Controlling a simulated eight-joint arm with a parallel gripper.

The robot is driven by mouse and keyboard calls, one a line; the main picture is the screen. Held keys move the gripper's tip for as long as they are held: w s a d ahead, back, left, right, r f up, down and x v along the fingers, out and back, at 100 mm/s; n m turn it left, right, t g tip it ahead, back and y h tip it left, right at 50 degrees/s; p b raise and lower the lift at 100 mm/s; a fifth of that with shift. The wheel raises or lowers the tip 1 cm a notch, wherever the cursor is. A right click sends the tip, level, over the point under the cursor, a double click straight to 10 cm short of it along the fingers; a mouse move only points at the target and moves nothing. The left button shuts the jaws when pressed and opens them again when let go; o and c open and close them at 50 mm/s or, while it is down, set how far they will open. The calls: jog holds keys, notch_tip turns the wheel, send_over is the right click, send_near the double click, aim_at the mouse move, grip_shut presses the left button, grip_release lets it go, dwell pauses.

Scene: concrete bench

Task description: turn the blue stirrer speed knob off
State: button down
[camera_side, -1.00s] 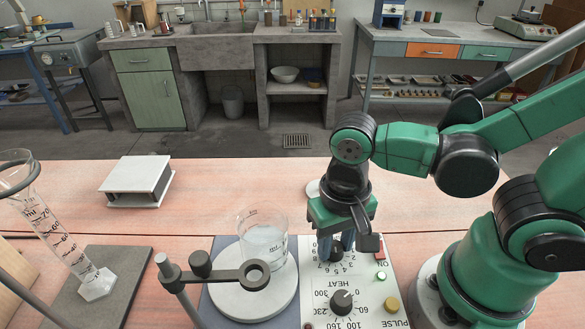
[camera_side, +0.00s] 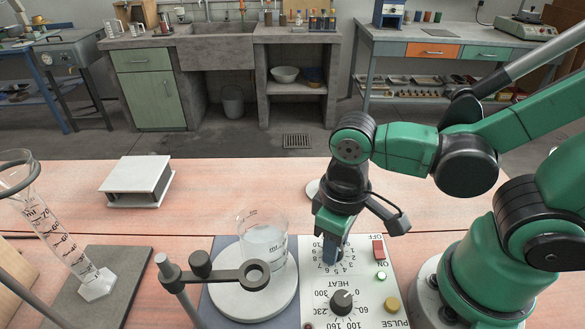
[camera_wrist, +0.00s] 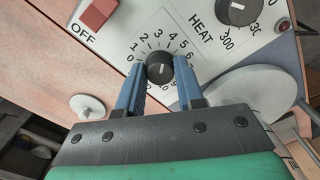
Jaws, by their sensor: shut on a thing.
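The stirrer knob (camera_wrist: 158,68) is a round dark knob, not visibly blue, inside a dial of small numerals on the pale panel. In the wrist view my gripper (camera_wrist: 159,76) has its blue fingers on either side of this knob, shut on it. In the side view my gripper (camera_side: 333,250) reaches down to the panel and hides most of the knob. The knob's pointer is too small to read surely. The hotplate stirrer (camera_side: 366,266) also carries a dark HEAT knob (camera_side: 343,302), which shows in the wrist view too (camera_wrist: 237,10).
A red OFF/ON switch (camera_side: 378,248), a green light (camera_side: 381,277) and a yellow PULSE button (camera_side: 392,304) sit right of the dials. A glass beaker (camera_side: 263,245) stands on the round plate (camera_side: 240,300), near a stand clamp (camera_side: 240,275).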

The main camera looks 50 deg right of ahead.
jog(key=n, duration=0.4)
jog(key=shift+n, duration=0.3)
jog(key=n, duration=0.4)
jog(key=shift+n, duration=0.3)
jog(key=n, duration=0.4)
jog(key=shift+w, duration=0.1)
jog(key=shift+n, duration=2.1)
jog(key=c, duration=0.5)
grip_release()
jog(key=shift+c, duration=0.2)
jog(key=shift+r, duration=0.1)
jog(key=shift+r, duration=2.7)
